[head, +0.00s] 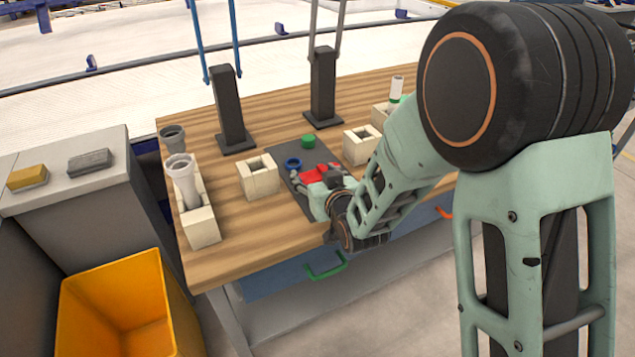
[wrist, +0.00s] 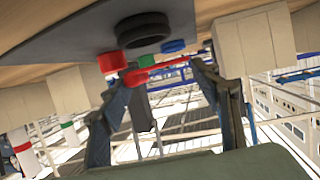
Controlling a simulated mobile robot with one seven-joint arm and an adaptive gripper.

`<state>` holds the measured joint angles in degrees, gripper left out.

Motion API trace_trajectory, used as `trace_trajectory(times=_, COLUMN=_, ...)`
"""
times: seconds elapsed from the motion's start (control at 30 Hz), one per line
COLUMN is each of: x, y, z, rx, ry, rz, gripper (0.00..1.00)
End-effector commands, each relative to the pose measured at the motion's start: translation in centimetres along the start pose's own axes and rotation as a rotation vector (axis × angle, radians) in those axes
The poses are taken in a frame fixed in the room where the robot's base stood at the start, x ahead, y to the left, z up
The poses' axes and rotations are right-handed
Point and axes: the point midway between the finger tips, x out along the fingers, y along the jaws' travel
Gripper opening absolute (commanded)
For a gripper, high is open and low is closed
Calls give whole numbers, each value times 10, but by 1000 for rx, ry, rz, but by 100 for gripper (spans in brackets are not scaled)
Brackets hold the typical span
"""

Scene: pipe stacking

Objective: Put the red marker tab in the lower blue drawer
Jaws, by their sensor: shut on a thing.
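The red marker tab (wrist: 160,73) is a thin flat red piece spanning the space between the fingertips of my gripper (wrist: 165,76) in the wrist view. My gripper (head: 318,180) is shut on it, low over the dark mat (head: 282,150) on the table; red (head: 313,174) shows at the fingers in the head view. I cannot tell whether the tab clears the mat. A blue drawer front (head: 282,281) with a green handle (head: 326,268) shows under the table's front edge and looks shut. An orange-red handle (head: 444,213) sits farther right, partly behind my arm.
A red round piece (wrist: 112,62), a black ring (wrist: 143,31), a blue ring (head: 293,163) and a green cap (head: 308,141) are close by. Cream blocks (head: 259,180) and dark posts (head: 232,115) stand around. A yellow bin (head: 125,305) is at lower left.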

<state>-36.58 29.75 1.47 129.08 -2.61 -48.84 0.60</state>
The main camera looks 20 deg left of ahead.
Motion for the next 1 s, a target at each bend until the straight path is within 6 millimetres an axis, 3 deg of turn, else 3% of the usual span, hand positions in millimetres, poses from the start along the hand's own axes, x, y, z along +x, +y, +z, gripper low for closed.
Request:
trace_trajectory(times=0.2, x=10, y=1, z=29, rx=-1, ry=-3, rz=1, gripper=38)
trace_trajectory(times=0.63, x=12, y=1, z=34, rx=0, ry=0, rz=1, gripper=38)
trace_trajectory(times=0.67, x=11, y=1, z=32, rx=0, ry=-1, rz=1, gripper=61)
trace_trajectory(times=0.8, x=11, y=1, z=32, rx=0, ry=-1, rz=1, gripper=76)
trace_trajectory(times=1.0, x=11, y=1, z=32, rx=0, ry=-1, rz=1, gripper=76)
